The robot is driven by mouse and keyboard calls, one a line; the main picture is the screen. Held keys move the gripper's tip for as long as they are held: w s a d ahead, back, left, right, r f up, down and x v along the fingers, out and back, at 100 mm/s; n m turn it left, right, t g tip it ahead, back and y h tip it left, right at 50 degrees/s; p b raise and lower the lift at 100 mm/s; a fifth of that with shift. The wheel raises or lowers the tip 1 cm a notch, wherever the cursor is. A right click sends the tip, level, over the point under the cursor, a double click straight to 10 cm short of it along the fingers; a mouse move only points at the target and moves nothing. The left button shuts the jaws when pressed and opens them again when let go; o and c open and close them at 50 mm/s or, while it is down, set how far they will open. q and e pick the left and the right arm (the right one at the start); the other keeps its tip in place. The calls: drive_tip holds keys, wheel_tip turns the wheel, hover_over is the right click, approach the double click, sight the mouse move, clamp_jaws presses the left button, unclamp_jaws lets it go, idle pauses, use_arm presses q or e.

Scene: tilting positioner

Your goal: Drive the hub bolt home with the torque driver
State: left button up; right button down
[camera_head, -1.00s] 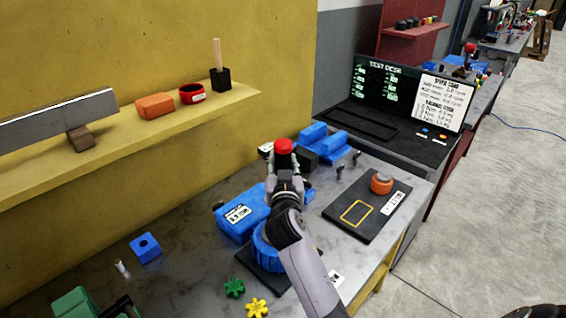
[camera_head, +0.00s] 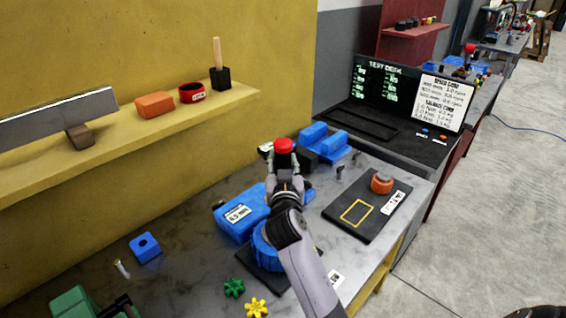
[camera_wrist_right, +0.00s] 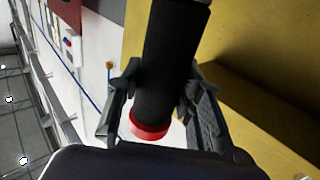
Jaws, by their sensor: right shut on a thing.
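My right gripper (camera_head: 285,172) is shut on the torque driver, a dark cylinder with a red cap (camera_head: 284,146). In the right wrist view the driver's black body (camera_wrist_right: 172,60) stands between the two fingers (camera_wrist_right: 155,105), with its red end (camera_wrist_right: 149,124) toward the palm. The driver's working tip is out of the wrist view. Below the right arm, a blue round positioner part (camera_head: 263,246) sits on a dark base plate (camera_head: 262,277), partly covered by my arm. I cannot make out the hub bolt.
A blue housing (camera_head: 238,216) stands beside the round part. Green (camera_head: 234,287) and yellow (camera_head: 256,308) star knobs lie in front. A black pad (camera_head: 375,222) with an orange knob (camera_head: 381,182) lies right. A blue block (camera_head: 145,247) is left. The yellow shelf (camera_head: 140,140) borders the bench behind.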

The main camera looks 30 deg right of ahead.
sight(283, 148)
drive_tip(key=shift+f, duration=0.25)
idle(0.4)
drive_tip(key=shift+w+r+p, duration=0.1)
drive_tip(key=shift+r+p, duration=0.6)
drive_tip(key=shift+r, duration=0.25)
drive_tip(key=shift+r+p, duration=1.6)
drive_tip(key=shift+r, duration=0.7)
drive_tip(key=shift+f, duration=0.1)
